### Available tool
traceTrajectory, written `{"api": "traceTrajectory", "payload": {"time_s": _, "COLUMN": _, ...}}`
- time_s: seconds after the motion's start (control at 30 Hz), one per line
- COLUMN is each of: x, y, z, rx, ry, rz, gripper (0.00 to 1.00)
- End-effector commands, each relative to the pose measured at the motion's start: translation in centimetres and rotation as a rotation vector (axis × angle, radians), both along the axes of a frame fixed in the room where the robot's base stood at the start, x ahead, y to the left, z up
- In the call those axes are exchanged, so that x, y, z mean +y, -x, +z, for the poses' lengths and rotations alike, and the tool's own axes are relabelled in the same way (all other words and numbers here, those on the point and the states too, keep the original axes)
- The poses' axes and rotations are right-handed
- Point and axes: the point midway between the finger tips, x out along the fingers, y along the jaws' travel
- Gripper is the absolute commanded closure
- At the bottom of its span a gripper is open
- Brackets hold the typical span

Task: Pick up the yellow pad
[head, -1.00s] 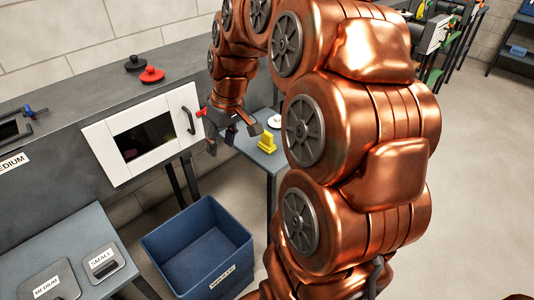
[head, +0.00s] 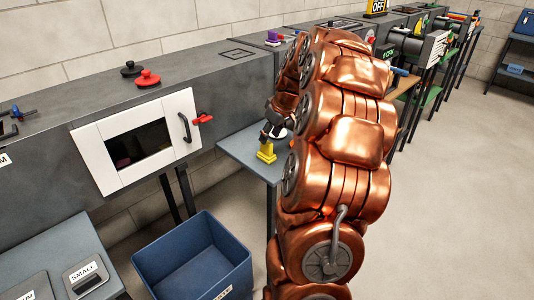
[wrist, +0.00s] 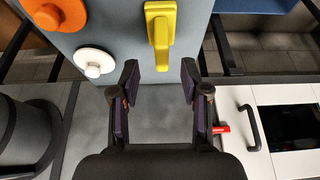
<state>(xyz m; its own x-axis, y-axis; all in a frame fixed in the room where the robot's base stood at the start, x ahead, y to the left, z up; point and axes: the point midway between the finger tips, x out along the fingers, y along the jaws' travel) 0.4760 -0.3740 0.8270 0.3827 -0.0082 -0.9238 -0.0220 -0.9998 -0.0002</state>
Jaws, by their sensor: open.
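The yellow pad (head: 266,152) has a flat base and a raised handle, and it sits near the edge of the small grey-blue table (head: 238,150). In the wrist view the yellow pad (wrist: 161,30) lies ahead of my gripper (wrist: 160,80), lined up about midway between the fingers. My gripper is open and empty, its two dark fingers apart with the table edge and floor showing between them. In the head view my gripper (head: 272,132) is at the pad, partly hidden by my arm. I cannot tell from there whether it touches the pad.
An orange round piece (wrist: 58,14) and a white round piece (wrist: 94,62) sit left of the pad in the wrist view. A white-framed duct door (head: 140,142) with a dark handle stands beside the table. A blue bin (head: 195,262) is on the floor.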

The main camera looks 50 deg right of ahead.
Motion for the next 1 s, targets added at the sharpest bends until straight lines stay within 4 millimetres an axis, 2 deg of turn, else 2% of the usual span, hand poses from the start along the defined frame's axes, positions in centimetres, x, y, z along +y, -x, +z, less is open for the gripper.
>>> {"api": "traceTrajectory", "payload": {"time_s": 0.33, "x": 0.2, "y": -1.4, "z": -3.9, "rx": 0.0, "ry": 0.0, "rz": 0.001, "gripper": 0.54}}
{"api": "traceTrajectory", "payload": {"time_s": 0.6, "x": 0.2, "y": -1.6, "z": -4.4, "rx": -0.001, "ry": 0.0, "rz": 0.0, "gripper": 0.54}}
{"api": "traceTrajectory", "payload": {"time_s": 1.0, "x": 0.2, "y": -1.6, "z": -4.4, "rx": 0.0, "ry": 0.0, "rz": 0.0, "gripper": 0.95}}
